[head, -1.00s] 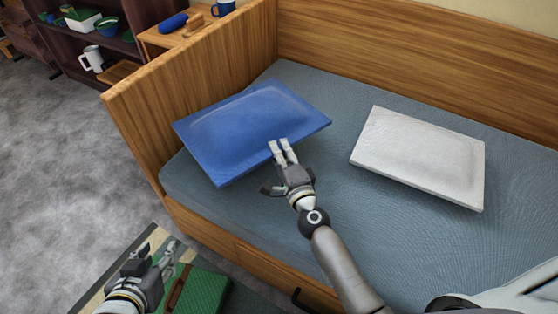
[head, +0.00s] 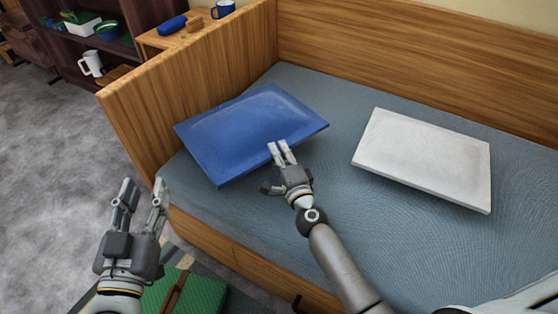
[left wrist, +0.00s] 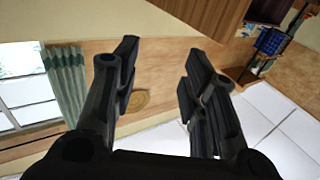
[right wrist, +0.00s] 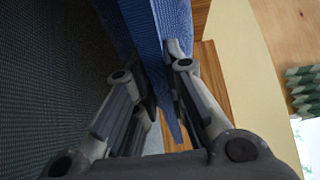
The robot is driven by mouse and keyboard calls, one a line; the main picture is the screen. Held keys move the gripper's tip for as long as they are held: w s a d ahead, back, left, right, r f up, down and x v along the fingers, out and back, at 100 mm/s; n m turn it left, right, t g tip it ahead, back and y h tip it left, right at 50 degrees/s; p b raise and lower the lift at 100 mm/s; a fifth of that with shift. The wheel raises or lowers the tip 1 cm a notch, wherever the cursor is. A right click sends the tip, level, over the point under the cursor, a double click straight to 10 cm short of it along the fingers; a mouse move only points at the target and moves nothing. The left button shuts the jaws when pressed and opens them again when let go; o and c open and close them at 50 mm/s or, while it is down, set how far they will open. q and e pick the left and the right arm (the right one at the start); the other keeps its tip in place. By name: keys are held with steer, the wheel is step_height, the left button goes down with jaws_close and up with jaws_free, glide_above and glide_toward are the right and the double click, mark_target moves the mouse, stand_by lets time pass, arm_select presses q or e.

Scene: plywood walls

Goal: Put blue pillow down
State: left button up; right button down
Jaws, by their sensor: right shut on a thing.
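The blue pillow (head: 245,130) lies over the left end of the bed (head: 330,235), near the wooden end panel, slightly tilted. My right gripper (head: 282,153) is shut on the pillow's near right edge. In the right wrist view the blue pillow (right wrist: 172,28) runs between the fingers of my right gripper (right wrist: 165,75). Whether the pillow rests fully on the mattress is hard to tell. My left gripper (head: 142,200) is empty and open in front of the bed's left corner. In the left wrist view its fingers (left wrist: 155,85) are spread apart with nothing between them.
A white pillow (head: 425,160) lies on the bed to the right. The wooden end panel (head: 190,95) rises at the left. A green box (head: 195,292) is below my left gripper. A side table (head: 170,38) and dark shelf (head: 110,65) stand beyond the panel. Mattress between the pillows is clear.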

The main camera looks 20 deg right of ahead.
steer(key=shift+w+f+b, duration=0.1)
steer(key=shift+f+b, duration=1.4)
arm_select(q)
steer(key=s+r+t+h, duration=0.1)
steer(key=s+r+t, duration=0.2)
steer(key=r, duration=0.3)
steer(key=s+r+t+h, duration=0.2)
steer(key=s+r+t, duration=0.1)
steer(key=r+t, duration=0.2)
steer(key=shift+r, duration=0.7)
steer(key=shift+d+t, duration=0.1)
steer(key=shift+t, duration=0.2)
